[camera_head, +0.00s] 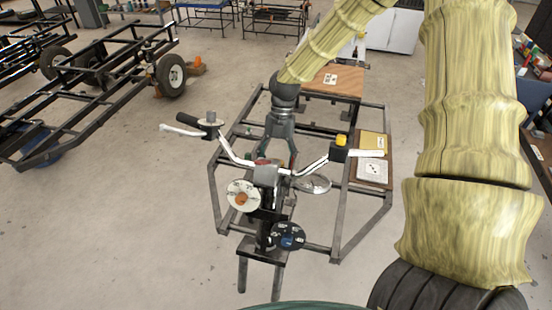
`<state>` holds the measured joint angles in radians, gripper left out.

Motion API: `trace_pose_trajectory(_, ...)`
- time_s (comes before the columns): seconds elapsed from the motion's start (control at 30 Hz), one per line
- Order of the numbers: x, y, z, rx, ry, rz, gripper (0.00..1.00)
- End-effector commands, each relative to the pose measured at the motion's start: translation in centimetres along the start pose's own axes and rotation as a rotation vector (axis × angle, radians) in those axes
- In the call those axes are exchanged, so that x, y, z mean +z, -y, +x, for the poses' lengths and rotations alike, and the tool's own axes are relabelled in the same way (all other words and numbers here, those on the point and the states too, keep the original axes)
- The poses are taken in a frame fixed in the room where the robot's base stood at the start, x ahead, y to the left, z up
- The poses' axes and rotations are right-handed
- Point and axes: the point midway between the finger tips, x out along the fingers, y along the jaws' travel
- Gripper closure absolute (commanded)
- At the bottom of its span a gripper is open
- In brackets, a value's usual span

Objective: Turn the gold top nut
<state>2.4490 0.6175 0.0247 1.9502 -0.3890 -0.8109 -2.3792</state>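A small yellow-gold cap (341,141), the only gold nut-like part I can make out, sits upright on a black block at the right end of the handlebar-shaped fixture (313,166). My gripper (278,157) points down behind the fixture's centre, to the left of the gold cap and apart from it. Its two fingers are spread, with nothing visible between them. The fingertips are partly hidden by the fixture's grey and red centre block (266,172), so I cannot tell whether they touch anything.
A grey cap (211,117) sits on the left bar. A white dial with an orange knob (241,199) and a black dial with a blue knob (289,241) face forward below. A dark metal frame (375,222) surrounds the fixture. Open floor (120,230) lies left.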

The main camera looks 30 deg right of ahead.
Motion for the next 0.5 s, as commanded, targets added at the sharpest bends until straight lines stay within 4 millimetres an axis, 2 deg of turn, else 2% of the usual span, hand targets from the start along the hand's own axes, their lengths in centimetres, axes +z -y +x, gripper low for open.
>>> trace_pose_trajectory(0.1,0.00,0.00,0.00,0.000,0.000,0.000,0.29)
trace_pose_trajectory(0.3,-0.01,0.01,-0.01,0.000,0.000,0.000,0.66)
trace_pose_trajectory(0.37,-0.01,0.02,-0.01,0.000,0.000,0.000,0.75)
trace_pose_trajectory(0.5,-0.01,0.03,-0.02,-0.001,-0.001,0.001,0.75)
